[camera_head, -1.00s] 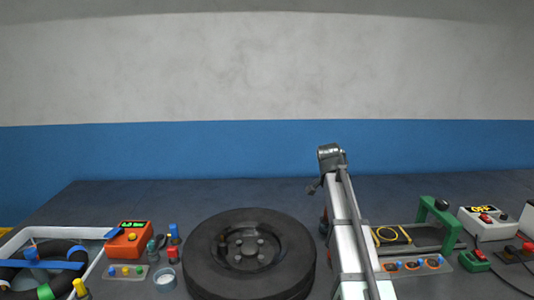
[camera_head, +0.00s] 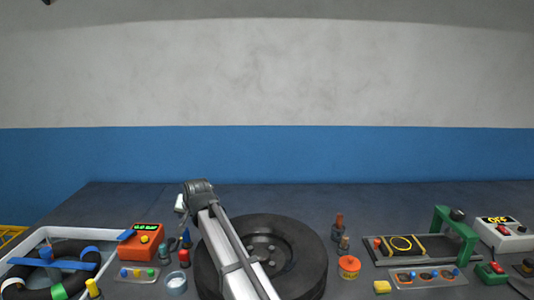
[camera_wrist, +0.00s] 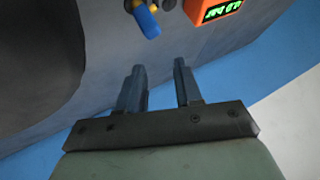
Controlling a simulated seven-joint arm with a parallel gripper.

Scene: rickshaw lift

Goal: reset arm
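My gripper (camera_wrist: 160,90) shows in the wrist view with two dark blue-grey fingers apart and nothing between them. In the head view my arm reaches up across the left part of the black wheel, and the gripper end is near the dark wrist at the arm's top, too small to make out. The wheel (camera_head: 305,255) lies flat on the table; part of it is hidden behind my arm. In the wrist view a blue-capped item (camera_wrist: 146,22) and an orange box with a green display (camera_wrist: 215,10) lie beyond the fingers.
A white tray (camera_head: 112,233) with a black ring stands at the left, near the orange box (camera_head: 143,240). Small bottles and a clear cup (camera_head: 176,283) stand left of the wheel. An orange tin (camera_head: 349,266), a green clamp stand (camera_head: 441,218) and a white control box (camera_head: 505,235) are to the right.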

